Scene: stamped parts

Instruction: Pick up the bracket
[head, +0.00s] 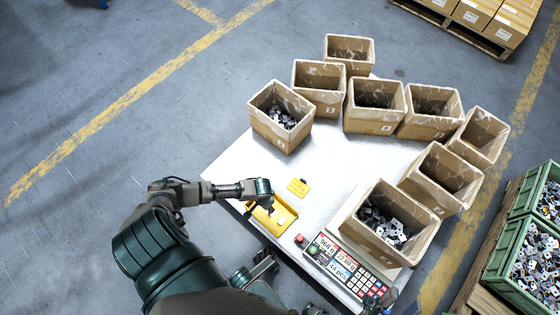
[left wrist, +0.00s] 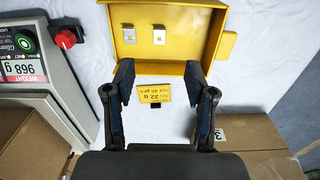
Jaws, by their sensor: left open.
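Two small pale metal brackets lie apart in the yellow tray (left wrist: 200,68): a left one (left wrist: 127,33) and a right one (left wrist: 159,35), both in the left wrist view. In the head view the tray (head: 286,222) is at the table's near left edge, partly covered by my left gripper (head: 265,207). That gripper (left wrist: 160,82) is open and empty, its fingers apart just short of the tray's near wall in the wrist view. My right gripper (head: 378,302) is at the bottom edge of the head view; its jaws are unclear.
A yellow card (head: 298,187) lies beside the tray. A counting scale (head: 345,262) carries a box of metal parts (head: 410,256). Several cardboard boxes ring the white table (head: 235,160), one with parts (head: 267,127). Green crates (head: 497,255) stand at right.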

